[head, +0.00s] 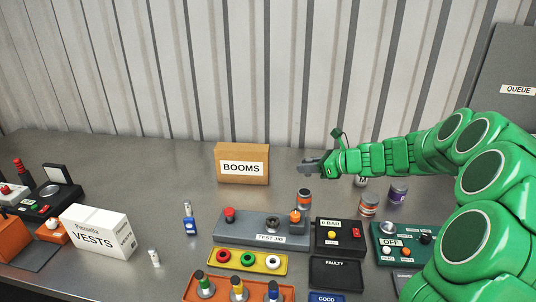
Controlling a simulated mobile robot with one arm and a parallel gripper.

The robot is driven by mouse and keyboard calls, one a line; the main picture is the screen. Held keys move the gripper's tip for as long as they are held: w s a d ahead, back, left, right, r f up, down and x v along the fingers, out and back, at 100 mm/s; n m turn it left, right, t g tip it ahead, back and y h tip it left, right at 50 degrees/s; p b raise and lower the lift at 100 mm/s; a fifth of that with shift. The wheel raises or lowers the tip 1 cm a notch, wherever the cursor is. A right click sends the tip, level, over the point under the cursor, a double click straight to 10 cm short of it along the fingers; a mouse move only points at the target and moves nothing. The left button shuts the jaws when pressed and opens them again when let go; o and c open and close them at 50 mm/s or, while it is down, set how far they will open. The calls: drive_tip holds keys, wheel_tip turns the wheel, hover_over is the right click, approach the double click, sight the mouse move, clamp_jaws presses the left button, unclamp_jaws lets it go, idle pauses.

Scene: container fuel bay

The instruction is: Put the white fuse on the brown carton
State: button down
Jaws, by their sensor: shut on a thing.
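The brown carton (227,176), labelled BOOMS, stands upright at the back middle of the bench. My gripper (309,168) is to the right of the carton, apart from it in the picture, with its dark fingers pointing left. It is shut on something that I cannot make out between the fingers. A small white cylinder (154,257) stands on the bench at the front left, by the white box. I cannot tell whether it is the white fuse. No other clear white fuse shows.
A white VESTS box (95,232) stands at left. A blue and white item (190,220) stands left of the grey test jig (240,231). A yellow tray (250,262), black box (340,235) and green panel (402,242) fill the front. Jars (369,204) stand below my arm.

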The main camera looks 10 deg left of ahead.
drive_tip(key=a+r+m+t, duration=0.1)
drive_tip(key=a+r+t, duration=0.1)
drive_tip(key=a+r, duration=1.3)
hover_over(250, 147)
drive_tip(key=shift+h, duration=0.4)
drive_tip(key=f, duration=0.6)
drive_tip(key=s+f, duration=0.1)
drive_tip(key=f, duration=0.2)
drive_tip(key=shift+d+f, duration=0.1)
drive_tip(key=shift+f, duration=0.25)
drive_tip(key=shift+w+a+f, duration=0.2)
drive_tip(key=shift+w+f, duration=0.35)
drive_tip(key=shift+f, duration=1.55)
drive_tip(key=shift+f, duration=0.1)
drive_tip(key=c, duration=0.9)
unclamp_jaws()
